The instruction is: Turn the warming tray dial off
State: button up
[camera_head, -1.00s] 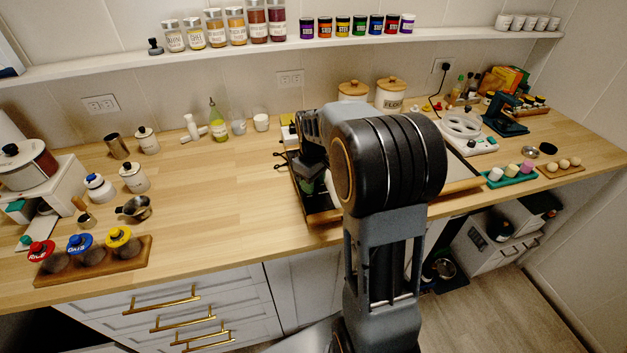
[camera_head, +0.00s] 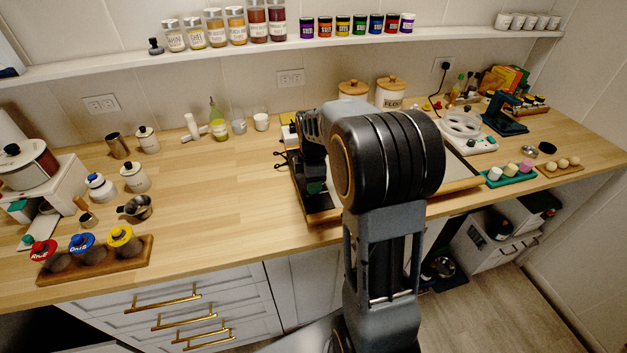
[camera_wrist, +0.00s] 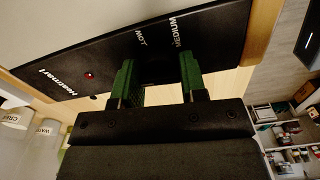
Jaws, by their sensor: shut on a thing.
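The black front panel of the warming tray (camera_wrist: 115,60) fills the upper part of the wrist view. It bears the white words HOT and MEDIUM, a brand name and a lit red light (camera_wrist: 90,75). My gripper (camera_wrist: 158,78) has its two green fingers against this panel, just below those words, shut on the dial. The dial is dark and hardly stands out between the fingers, so its pointer setting cannot be read. In the head view the tray (camera_head: 322,214) sits on the counter, mostly hidden behind my arm. My gripper (camera_head: 315,188) is partly visible there at its left side.
The wooden counter (camera_head: 220,185) is clear left of the tray. Further left stand a rack of lidded jars (camera_head: 95,262) and a metal cup (camera_head: 137,207).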

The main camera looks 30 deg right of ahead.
jog(key=shift+n, duration=0.7)
jog(key=o, duration=0.9)
jog(key=shift+o, duration=0.2)
notch_tip(320, 180, up, 14)
jog(key=shift+f, duration=0.1)
dwell(0.5)
